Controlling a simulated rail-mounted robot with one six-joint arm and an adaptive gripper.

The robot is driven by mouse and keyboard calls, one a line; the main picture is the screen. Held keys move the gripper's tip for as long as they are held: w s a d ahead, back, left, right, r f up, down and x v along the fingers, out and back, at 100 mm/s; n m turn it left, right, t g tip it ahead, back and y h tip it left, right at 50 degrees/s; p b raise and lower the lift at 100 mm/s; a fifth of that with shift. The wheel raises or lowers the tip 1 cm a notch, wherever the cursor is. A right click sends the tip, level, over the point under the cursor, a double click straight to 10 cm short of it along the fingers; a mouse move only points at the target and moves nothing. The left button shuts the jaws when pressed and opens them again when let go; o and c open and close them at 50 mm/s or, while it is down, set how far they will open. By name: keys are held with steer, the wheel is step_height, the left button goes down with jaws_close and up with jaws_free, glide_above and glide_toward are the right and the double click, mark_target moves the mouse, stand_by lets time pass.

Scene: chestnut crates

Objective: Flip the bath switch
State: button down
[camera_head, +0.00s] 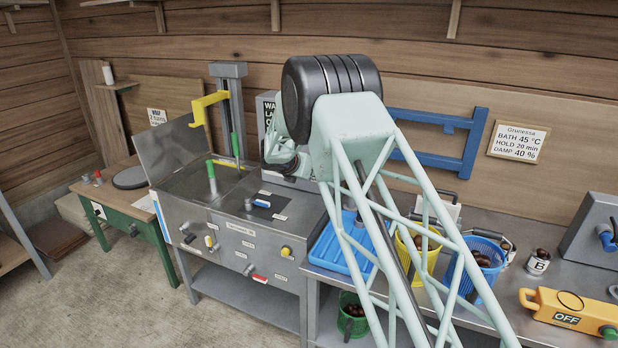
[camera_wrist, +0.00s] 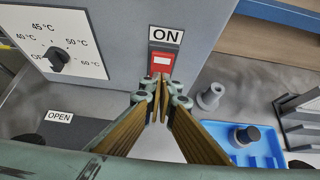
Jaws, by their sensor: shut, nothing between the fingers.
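The bath switch (camera_wrist: 162,61) is a red rocker with a pale mark, in a dark frame under an ON label (camera_wrist: 165,36). It is on the front of a grey control box (camera_wrist: 115,50). My gripper (camera_wrist: 160,97) is shut and empty, its fingertips just below the switch in the wrist view; I cannot tell whether they touch it. The control box also shows in the head view (camera_head: 267,103), mostly behind my arm. The switch and my gripper's fingers are hidden there.
A temperature dial (camera_wrist: 58,60) sits left of the switch. A grey peg-like part (camera_wrist: 210,97) and a blue tray (camera_wrist: 240,150) are to the right. In the head view, a steel bath (camera_head: 235,250) stands left, and yellow (camera_head: 428,262) and blue (camera_head: 478,275) baskets right.

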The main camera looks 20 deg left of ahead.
steer(key=shift+w, duration=0.1)
stand_by(0.3)
steer(key=shift+w+f, duration=0.15)
stand_by(0.4)
steer(key=shift+r+p, duration=0.65)
steer(key=shift+r, duration=0.25)
steer(key=shift+f, duration=0.1)
steer(key=s+f+v, duration=0.1)
steer(key=v, duration=1.2)
steer(key=shift+s+b, duration=0.25)
steer(key=shift+b, duration=0.15)
